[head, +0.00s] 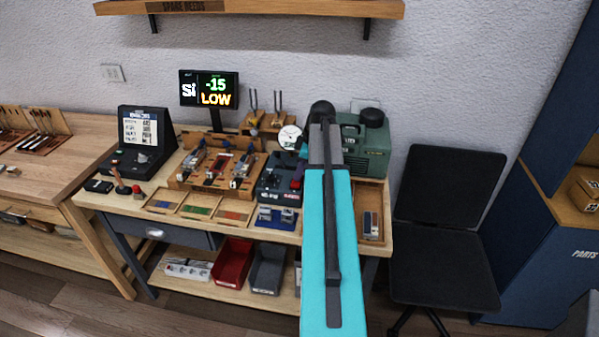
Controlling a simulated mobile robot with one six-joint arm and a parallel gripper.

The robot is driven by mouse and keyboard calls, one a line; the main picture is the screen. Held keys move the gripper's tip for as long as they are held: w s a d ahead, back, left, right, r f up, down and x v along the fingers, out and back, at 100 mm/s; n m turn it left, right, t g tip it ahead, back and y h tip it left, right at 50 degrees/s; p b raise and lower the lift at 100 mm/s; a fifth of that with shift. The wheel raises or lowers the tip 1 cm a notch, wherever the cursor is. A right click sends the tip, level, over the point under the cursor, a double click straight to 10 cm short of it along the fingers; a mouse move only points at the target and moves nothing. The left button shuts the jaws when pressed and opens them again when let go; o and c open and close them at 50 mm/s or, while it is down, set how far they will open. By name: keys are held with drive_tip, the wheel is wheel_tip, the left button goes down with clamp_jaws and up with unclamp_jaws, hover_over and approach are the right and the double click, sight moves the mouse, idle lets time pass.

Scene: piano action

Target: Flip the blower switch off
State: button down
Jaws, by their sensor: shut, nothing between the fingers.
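A green machine (376,150) with black round parts on top, which looks like the blower, stands at the back right of the workbench. I cannot make out its switch; my arm covers its left part. A dark box (268,187) with a red knob sits left of my arm, and I cannot tell whether it carries the blower switch. My cyan arm reaches from the bottom of the head view up over the bench, its far end beside the green machine. My gripper's fingers do not show; the arm hides that area.
A black console (126,161) is farther left. A black chair (447,230) stands right of the bench.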

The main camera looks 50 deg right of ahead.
drive_tip(key=shift+s+a, duration=0.3)
drive_tip(key=shift+a, duration=0.1)
drive_tip(key=shift+r, duration=0.25)
drive_tip(key=shift+s+a+r+p, duration=0.1)
drive_tip(key=shift+a+r+p, duration=0.05)
drive_tip(key=shift+r+p, duration=0.75)
drive_tip(key=shift+a+r+p, duration=0.1)
drive_tip(key=shift+r+p, duration=0.45)
drive_tip(key=shift+r, duration=0.6)
drive_tip(key=shift+s+d+r+b, duration=0.1)
drive_tip(key=shift+d+b, duration=0.05)
drive_tip(key=shift+b, duration=0.25)
drive_tip(key=shift+s+r, duration=0.1)
drive_tip(key=shift+r, duration=0.2)
wheel_tip(320, 180, up, 8)
drive_tip(key=b, duration=0.3)
hover_over(298, 183)
drive_tip(key=s+d, duration=0.1)
drive_tip(key=s, duration=0.2)
drive_tip(key=shift+d+r, duration=0.1)
drive_tip(key=shift+r, duration=0.05)
